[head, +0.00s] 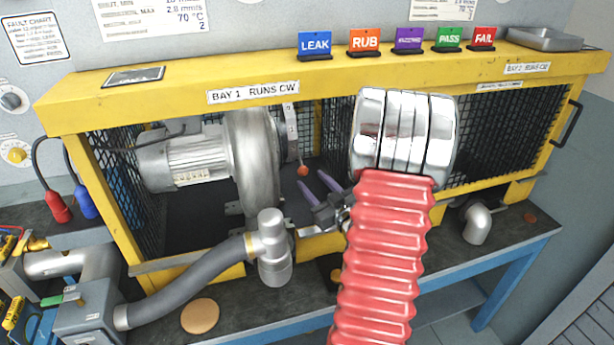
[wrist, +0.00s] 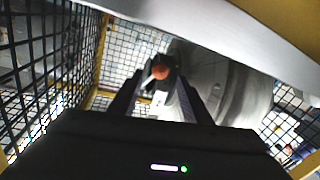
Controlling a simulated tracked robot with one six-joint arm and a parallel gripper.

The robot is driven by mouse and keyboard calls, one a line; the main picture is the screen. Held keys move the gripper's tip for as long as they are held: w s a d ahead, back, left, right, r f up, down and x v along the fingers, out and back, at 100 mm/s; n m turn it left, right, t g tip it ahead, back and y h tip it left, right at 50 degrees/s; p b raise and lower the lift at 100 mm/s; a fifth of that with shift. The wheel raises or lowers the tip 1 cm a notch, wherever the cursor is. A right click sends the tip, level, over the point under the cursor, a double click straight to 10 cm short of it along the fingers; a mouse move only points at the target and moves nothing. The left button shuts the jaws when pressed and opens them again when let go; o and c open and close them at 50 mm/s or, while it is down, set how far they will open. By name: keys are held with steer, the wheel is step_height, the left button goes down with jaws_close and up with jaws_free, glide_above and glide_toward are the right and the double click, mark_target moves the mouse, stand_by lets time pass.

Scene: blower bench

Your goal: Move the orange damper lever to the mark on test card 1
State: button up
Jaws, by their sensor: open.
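The orange damper lever knob (head: 303,171) hangs below a pale numbered scale strip (head: 291,122) beside the blower in bay 1. My gripper (head: 311,178) is open inside the bay, its two purple-grey fingers pointing up and left toward the knob. In the wrist view the orange knob (wrist: 160,72) shows between the open fingertips (wrist: 162,82), near their ends. Contact with the fingers cannot be told. A test card (head: 150,12) at upper left and another (head: 443,8) are cut off by the picture's top; which is card 1 cannot be told.
The silver blower (head: 250,160) stands left of the knob. A yellow frame (head: 330,75) with black mesh surrounds the bay. My red ribbed arm cover hides part of the bay's right side. A grey hose (head: 190,290) and silver valve (head: 272,245) stand in front.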

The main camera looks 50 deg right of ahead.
mark_target(306, 174)
steer(key=shift+x, duration=2.2)
jaws_close()
